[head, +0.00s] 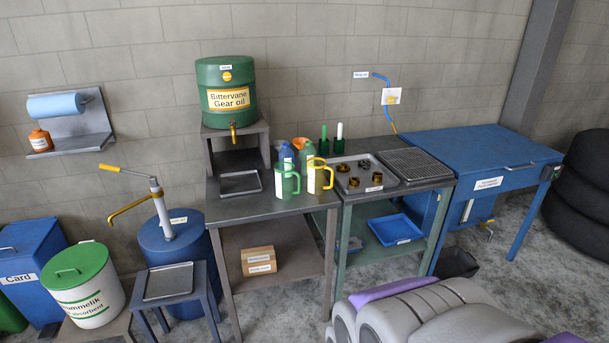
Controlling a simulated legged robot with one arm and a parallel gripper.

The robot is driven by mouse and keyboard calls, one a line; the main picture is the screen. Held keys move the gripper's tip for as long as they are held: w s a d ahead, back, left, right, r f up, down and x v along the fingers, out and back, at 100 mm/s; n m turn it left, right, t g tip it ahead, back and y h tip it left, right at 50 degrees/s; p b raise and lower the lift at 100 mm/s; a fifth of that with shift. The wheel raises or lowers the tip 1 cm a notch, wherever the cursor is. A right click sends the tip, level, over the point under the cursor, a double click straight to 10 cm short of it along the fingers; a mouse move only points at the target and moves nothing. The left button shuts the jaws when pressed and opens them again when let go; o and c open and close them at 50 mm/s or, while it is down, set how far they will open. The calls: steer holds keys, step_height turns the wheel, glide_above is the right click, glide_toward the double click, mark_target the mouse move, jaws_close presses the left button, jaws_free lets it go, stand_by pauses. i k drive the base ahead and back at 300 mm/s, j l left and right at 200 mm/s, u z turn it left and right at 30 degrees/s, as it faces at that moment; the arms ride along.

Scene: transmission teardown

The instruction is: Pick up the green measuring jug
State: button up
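The green measuring jug (286,182) stands upright near the front edge of the dark metal bench (252,206) in the head view. It has a pale label and a green handle on its right side. A similar jug with a yellow handle (317,178) stands close to its right. My gripper is not in view.
Bottles, including a blue one (286,154), stand just behind the jugs. A flat tray (240,182) lies left of the jug, below a green gear oil drum (227,93). A parts tray (377,187) is on the right. A low stool (169,281) stands in front, left of the bench.

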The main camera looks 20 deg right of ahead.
mark_target(284, 173)
steer(key=i+j+u, duration=0.25)
steer(key=i, duration=0.45)
steer(key=i+u, duration=0.2)
steer(key=i, duration=0.5)
